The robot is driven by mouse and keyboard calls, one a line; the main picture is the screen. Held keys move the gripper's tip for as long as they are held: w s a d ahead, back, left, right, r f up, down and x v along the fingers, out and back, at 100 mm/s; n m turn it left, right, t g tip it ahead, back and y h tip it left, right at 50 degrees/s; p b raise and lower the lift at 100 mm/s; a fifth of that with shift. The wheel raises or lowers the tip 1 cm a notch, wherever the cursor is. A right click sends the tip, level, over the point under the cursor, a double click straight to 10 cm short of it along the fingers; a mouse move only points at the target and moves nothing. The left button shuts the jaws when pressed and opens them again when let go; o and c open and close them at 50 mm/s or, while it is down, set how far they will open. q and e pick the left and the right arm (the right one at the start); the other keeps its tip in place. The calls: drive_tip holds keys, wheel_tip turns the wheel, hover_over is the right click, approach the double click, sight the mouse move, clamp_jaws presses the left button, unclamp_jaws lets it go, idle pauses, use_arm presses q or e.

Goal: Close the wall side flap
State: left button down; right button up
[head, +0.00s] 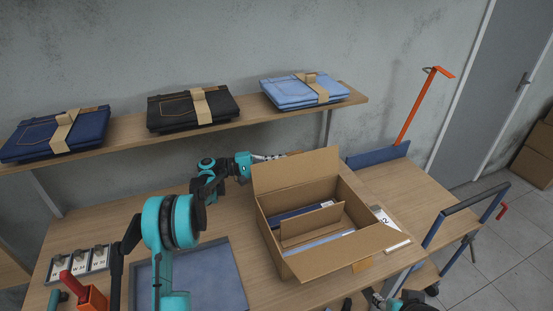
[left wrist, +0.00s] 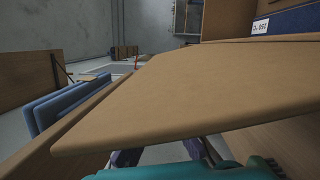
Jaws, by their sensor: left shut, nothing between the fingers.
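The open cardboard box (head: 318,259) stands on the table in the head view. Its wall side flap (head: 295,170) stands up, leaning slightly, along the far edge. The near flap (head: 342,254) is folded outward. My left gripper (head: 268,157) is shut and empty at the wall side of the box, by the flap's left end; its tips are partly hidden by the flap. In the left wrist view a broad cardboard flap (left wrist: 185,92) fills the middle, just beyond my gripper fingers (left wrist: 200,150). My right gripper (head: 376,298) is only partly seen at the bottom edge.
A cardboard divider (head: 312,224) and blue contents lie in the box. A wooden shelf (head: 240,112) with folded jeans (head: 193,108) runs along the wall above. A grey-blue tray (head: 225,275) lies left of the box. A cart (head: 410,190) stands at the right.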

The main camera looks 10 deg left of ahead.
use_arm(q)
drive_tip(key=shift+s+d+r+m+p, duration=0.15)
drive_tip(key=shift+s+d+r+m, duration=0.15)
drive_tip(key=shift+m, duration=0.2)
drive_tip(key=shift+s+d+r+m+p, duration=0.1)
drive_tip(key=shift+s+r+m+p, duration=0.05)
drive_tip(key=shift+s+m, duration=0.3)
drive_tip(key=s+m, duration=0.1)
drive_tip(key=d+m, duration=0.1)
drive_tip(key=shift+s+d+r+m+y, duration=0.15)
drive_tip(key=shift+s+r+m+y, duration=0.05)
drive_tip(key=shift+s+m+y, duration=0.2)
drive_tip(key=shift+s+d+m+y+p, duration=0.4)
drive_tip(key=shift+s+d+m, duration=0.25)
drive_tip(key=shift+s+m, duration=0.4)
drive_tip(key=s+d+f+m+t+y+b, duration=0.1)
drive_tip(key=s+d+f+m+y+b, duration=0.2)
drive_tip(key=s+f+m, duration=0.3)
drive_tip(key=shift+s+d+f+m+t+b, duration=0.25)
drive_tip(key=shift+d+f+m+b, duration=0.45)
drive_tip(key=shift+m, duration=1.4)
drive_tip(key=shift+d+f, duration=0.1)
drive_tip(key=shift+f, duration=0.05)
